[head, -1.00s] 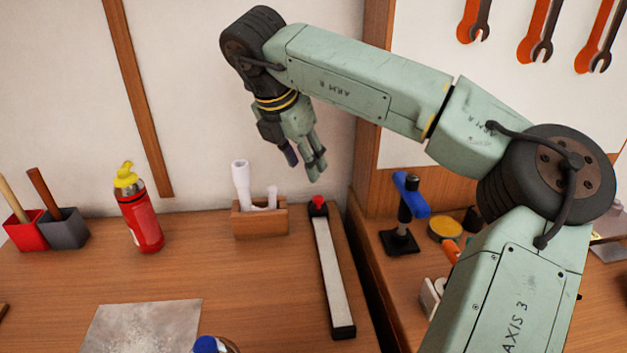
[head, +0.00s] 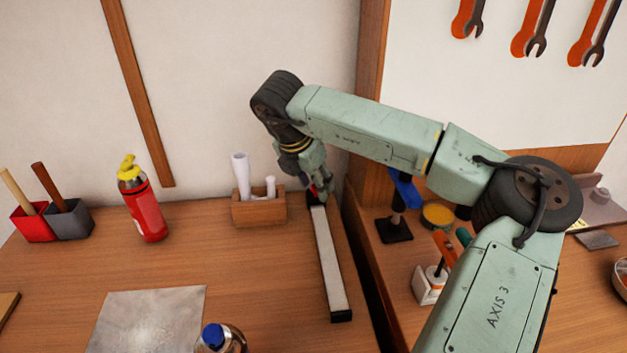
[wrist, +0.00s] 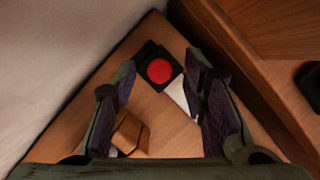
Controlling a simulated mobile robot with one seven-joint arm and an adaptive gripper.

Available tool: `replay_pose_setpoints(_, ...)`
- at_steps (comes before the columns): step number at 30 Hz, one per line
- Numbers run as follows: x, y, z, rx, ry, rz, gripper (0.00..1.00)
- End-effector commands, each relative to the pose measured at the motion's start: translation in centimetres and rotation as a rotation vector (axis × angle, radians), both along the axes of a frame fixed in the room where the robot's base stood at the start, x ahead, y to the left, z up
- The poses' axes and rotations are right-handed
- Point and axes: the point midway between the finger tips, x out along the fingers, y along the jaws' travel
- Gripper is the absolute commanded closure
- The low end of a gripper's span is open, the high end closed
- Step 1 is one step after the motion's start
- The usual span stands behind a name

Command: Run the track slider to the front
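The track (head: 330,265) is a long pale strip with black ends, lying on the wooden bench and running from the wall side toward the front. Its slider has a round red knob (wrist: 160,70) on a black block at the far end, by the wall. In the head view the knob is mostly hidden behind my gripper (head: 318,188). My gripper is at the far end of the track, pointing down over the knob. In the wrist view its two fingers are spread apart, with the red knob showing between them. I cannot tell whether they touch it.
A wooden holder (head: 259,211) with white rolls stands just left of the track's far end. A red bottle (head: 145,212) stands farther left. A blue-capped jar (head: 216,338) and a grey plate (head: 150,318) are nearer the front. A gap and a second bench lie to the right.

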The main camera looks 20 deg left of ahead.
Motion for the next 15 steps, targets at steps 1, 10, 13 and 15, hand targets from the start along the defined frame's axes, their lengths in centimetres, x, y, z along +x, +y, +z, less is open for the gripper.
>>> replay_pose_setpoints(1,-0.01,0.00,0.00,0.000,0.000,0.000,0.61)
replay_pose_setpoints(10,-0.02,0.02,0.02,0.000,0.000,0.000,0.78)
replay_pose_setpoints(13,-0.01,0.01,0.03,0.000,0.000,0.000,0.85)
replay_pose_setpoints(15,-0.01,0.01,0.03,0.000,0.000,0.000,0.89)
